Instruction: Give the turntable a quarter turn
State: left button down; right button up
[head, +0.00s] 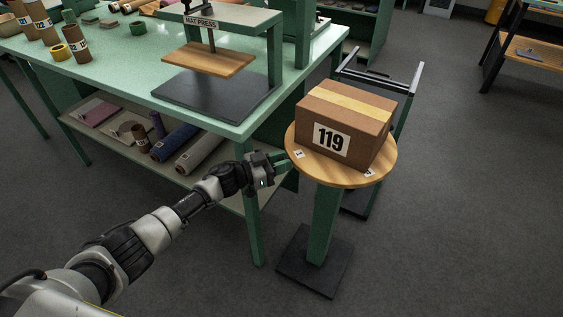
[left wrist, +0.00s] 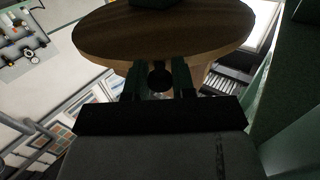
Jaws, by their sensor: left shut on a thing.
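The turntable (head: 376,176) is a round wooden top on a green post with a dark square base, right of the workbench. A cardboard box (head: 372,113) marked 119 with yellow tape sits on it. Small white labels lie near its front edge. My left gripper (head: 281,163) is at the turntable's left edge. In the left wrist view, the wooden disc (left wrist: 110,34) fills the top, and a dark round knob (left wrist: 160,77) at its edge sits between the fingers. My left gripper is shut on this knob. My right gripper is not in view.
A green workbench (head: 130,62) stands at the left with a mat press (head: 215,60) on a dark plate near its corner. Rolls lie on its lower shelf. A dark-topped green frame (head: 378,80) stands behind the turntable.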

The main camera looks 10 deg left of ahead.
pick_arm(q)
jog(key=c, duration=0.9)
grip_release()
jog(key=v, duration=1)
jog(key=shift+s+a, duration=0.25)
jog(key=shift+s, duration=0.05)
jog(key=shift+c, duration=0.6)
